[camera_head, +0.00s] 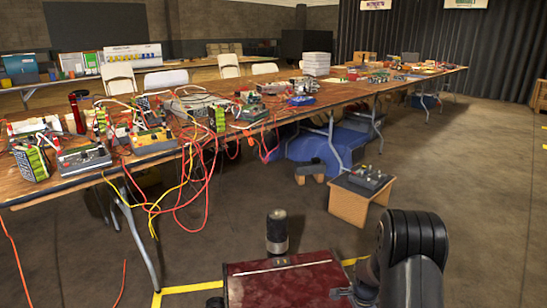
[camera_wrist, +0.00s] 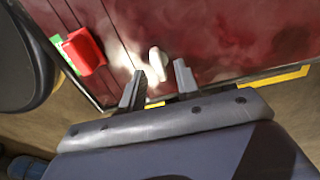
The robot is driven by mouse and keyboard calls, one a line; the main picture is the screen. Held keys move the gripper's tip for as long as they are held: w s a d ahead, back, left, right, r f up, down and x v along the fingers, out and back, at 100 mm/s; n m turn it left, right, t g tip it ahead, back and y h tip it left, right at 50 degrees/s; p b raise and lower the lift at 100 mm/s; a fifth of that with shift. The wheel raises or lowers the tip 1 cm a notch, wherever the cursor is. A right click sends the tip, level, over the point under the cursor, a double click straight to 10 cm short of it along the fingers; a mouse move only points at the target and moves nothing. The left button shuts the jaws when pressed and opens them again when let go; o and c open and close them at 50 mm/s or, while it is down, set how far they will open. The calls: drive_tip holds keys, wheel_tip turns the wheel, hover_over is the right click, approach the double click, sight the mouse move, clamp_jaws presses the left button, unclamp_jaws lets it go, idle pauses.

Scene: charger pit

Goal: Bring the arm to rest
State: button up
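My gripper (camera_wrist: 160,76) is in the wrist view with its two grey fingers apart and nothing between them. A dark-red, scuffed surface (camera_wrist: 225,35) lies beyond the fingertips. A small white piece (camera_wrist: 158,62) on it shows just past the gap between the fingers; I cannot tell whether a finger touches it. In the head view my arm is bent at the lower right, beside the dark-red surface (camera_head: 285,283); the fingers are not clear there.
A red block (camera_wrist: 83,50) with a green patch is on the red surface. A long table (camera_head: 350,88) carries battery chargers; loose cables (camera_head: 190,185) hang off its front. A box-like stand (camera_head: 352,200) holds a grey device. The floor at right (camera_head: 480,190) is clear.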

wheel_tip(320, 180, up, 10)
drive_tip(key=r+p, duration=0.1)
drive_tip(key=p, duration=0.3)
wheel_tip(320, 180, down, 12)
drive_tip(key=b, duration=0.5)
drive_tip(key=shift+f, duration=0.1)
drive_tip(key=n, duration=0.6)
drive_tip(key=shift+w, duration=0.1)
drive_tip(key=n+b, duration=0.1)
drive_tip(key=n, duration=0.4)
drive_tip(key=shift+a, duration=0.1)
drive_tip(key=shift+n, duration=0.8)
drive_tip(key=shift+r, duration=0.2)
